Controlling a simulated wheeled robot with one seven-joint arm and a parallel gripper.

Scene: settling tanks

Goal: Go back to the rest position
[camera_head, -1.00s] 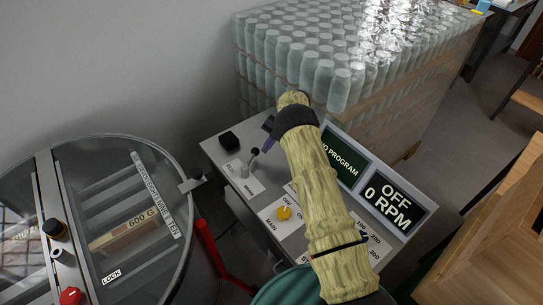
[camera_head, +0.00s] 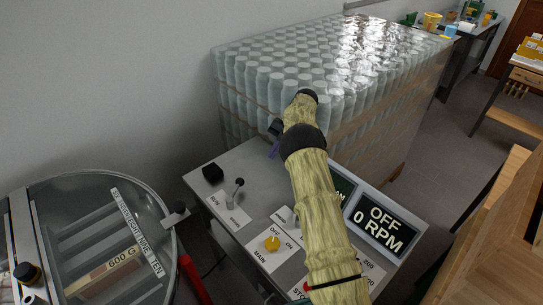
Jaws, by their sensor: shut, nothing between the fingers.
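My arm, in a yellowish ribbed sleeve with dark joint bands, reaches up across the grey control panel (camera_head: 203,183). The panel also carries a yellow main switch (camera_head: 272,243), a black block (camera_head: 212,172) and a display (camera_head: 381,227) reading OFF, 0 RPM. My arm covers part of the second display.
A wrapped pallet of clear bottles (camera_head: 270,75) stands right behind the panel. A round glass-lidded tank (camera_head: 85,195) with a red handle (camera_head: 193,278) beside it is at left. Wooden furniture (camera_head: 490,250) stands at right. Open floor (camera_head: 430,150) lies between pallet and furniture.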

